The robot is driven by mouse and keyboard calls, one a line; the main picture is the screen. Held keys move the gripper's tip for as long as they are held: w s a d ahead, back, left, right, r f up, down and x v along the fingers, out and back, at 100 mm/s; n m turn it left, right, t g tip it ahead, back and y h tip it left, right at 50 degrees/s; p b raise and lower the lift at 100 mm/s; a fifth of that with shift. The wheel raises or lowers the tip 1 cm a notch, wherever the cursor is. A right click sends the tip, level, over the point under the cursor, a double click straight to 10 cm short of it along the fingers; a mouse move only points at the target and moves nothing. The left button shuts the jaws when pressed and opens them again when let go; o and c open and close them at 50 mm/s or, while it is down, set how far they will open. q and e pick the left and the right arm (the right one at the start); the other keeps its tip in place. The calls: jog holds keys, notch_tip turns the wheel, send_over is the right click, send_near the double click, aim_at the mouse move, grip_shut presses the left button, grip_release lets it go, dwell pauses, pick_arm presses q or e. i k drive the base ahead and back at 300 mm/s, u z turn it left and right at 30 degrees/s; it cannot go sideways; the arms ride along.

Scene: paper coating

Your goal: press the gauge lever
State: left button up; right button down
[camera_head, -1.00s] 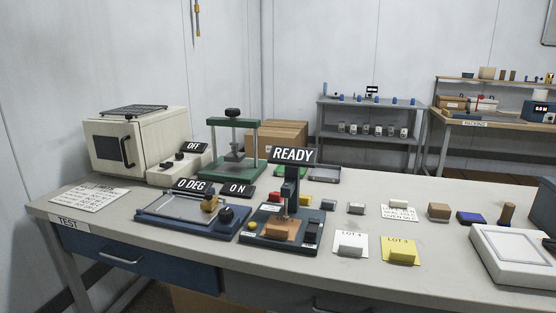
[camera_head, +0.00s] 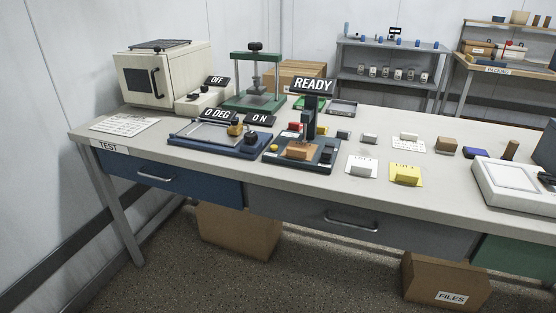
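A dark blue gauge device with an upright post (camera_head: 311,118) and a READY sign (camera_head: 311,86) stands on the test bench. An orange-brown block (camera_head: 299,152) rests on its base. A small red part (camera_head: 295,127) and a yellow part (camera_head: 273,148) show on the device, and a dark block sits at the base's right side (camera_head: 326,156). I cannot tell for certain which of these parts is the lever. Neither of my grippers is in view.
Left of the gauge is a blue device (camera_head: 220,148) with 0 DEG and ON signs. A green press (camera_head: 257,80) and a cream oven (camera_head: 163,75) stand behind. White and yellow lot cards (camera_head: 407,182) lie to the right. Boxes (camera_head: 240,230) stand on the floor below.

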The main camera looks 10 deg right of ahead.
aim_at(329, 148)
jog(key=u, duration=0.8)
jog(key=k, duration=1.05)
jog(key=u, duration=0.95)
jog(key=i, duration=0.75)
jog(key=z, duration=0.35)
jog(key=i, duration=1.3)
jog(key=z, duration=1.5)
jog(key=i, duration=0.45)
jog(key=z, duration=0.45)
